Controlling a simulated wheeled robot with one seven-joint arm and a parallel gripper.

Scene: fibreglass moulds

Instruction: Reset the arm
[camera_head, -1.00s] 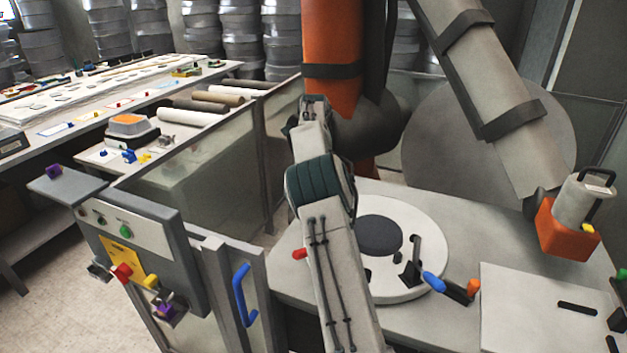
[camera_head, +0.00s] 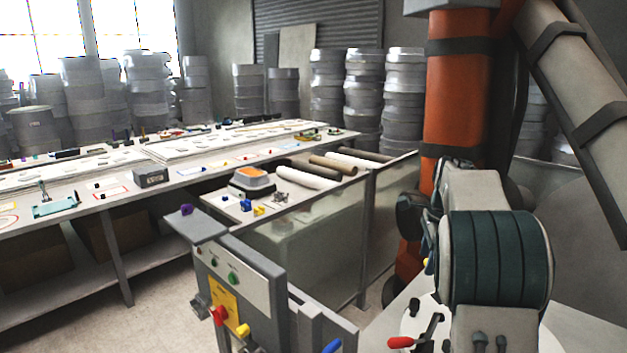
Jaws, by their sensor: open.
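My arm rises from the bottom right of the head view, with pale links and a dark teal ribbed joint (camera_head: 497,258). Its upper part bends behind that joint, in front of an orange machine column (camera_head: 455,95). I cannot make out my gripper's fingers in this view. The far part of my arm is hidden behind its nearer links.
A control box (camera_head: 240,285) with coloured knobs stands low at centre left. A glass-panelled partition (camera_head: 310,245) runs behind it. A long worktable (camera_head: 190,180) with small parts is at left. A pale bench with a red-handled lever (camera_head: 402,342) lies below my arm. Floor shows at left.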

